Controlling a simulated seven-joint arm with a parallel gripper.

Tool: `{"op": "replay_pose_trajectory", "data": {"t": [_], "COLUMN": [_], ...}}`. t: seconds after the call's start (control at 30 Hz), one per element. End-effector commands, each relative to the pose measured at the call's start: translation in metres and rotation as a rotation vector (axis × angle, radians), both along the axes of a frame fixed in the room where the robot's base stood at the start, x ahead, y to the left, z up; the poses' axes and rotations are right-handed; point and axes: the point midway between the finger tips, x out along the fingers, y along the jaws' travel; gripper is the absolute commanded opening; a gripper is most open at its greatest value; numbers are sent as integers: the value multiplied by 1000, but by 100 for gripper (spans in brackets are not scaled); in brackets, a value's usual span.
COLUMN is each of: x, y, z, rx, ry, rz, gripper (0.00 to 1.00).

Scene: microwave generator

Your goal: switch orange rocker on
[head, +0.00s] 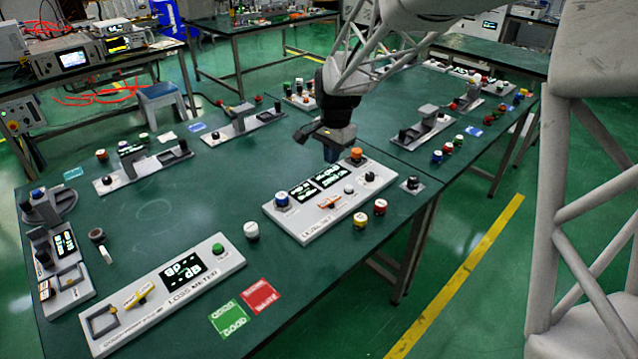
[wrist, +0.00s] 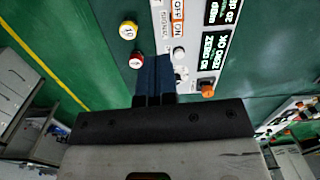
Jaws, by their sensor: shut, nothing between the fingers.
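The orange rocker (head: 328,202) lies on the white panel of the source unit (head: 304,235), below its two dark displays. In the wrist view the orange rocker (wrist: 178,12) is at the top edge, partly cut off, next to OFF and ON lettering. My gripper (head: 331,155) hangs over the back part of this unit, behind and above the rocker and apart from it. In the wrist view my gripper (wrist: 154,62) is shut and empty, its dark blue fingers together below the rocker. Which way the rocker is tipped is too small to tell.
An orange knob (head: 356,155) stands on the unit near my fingertips, and a black knob (head: 370,177) nearby. Yellow (head: 360,220) and red (head: 380,206) capped pieces stand beside the unit. The loss meter (head: 165,300) is at front left.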

Motion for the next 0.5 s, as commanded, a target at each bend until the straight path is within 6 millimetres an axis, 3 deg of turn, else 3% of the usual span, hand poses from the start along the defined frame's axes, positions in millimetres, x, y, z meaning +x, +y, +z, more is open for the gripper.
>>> {"op": "replay_pose_trajectory", "data": {"t": [0.2,0.5], "x": [24,36], "y": [20,31], "z": [-24,-35], "rx": [-3,-3], "ry": [24,33], "rz": [-52,-81], "gripper": [0,0]}}
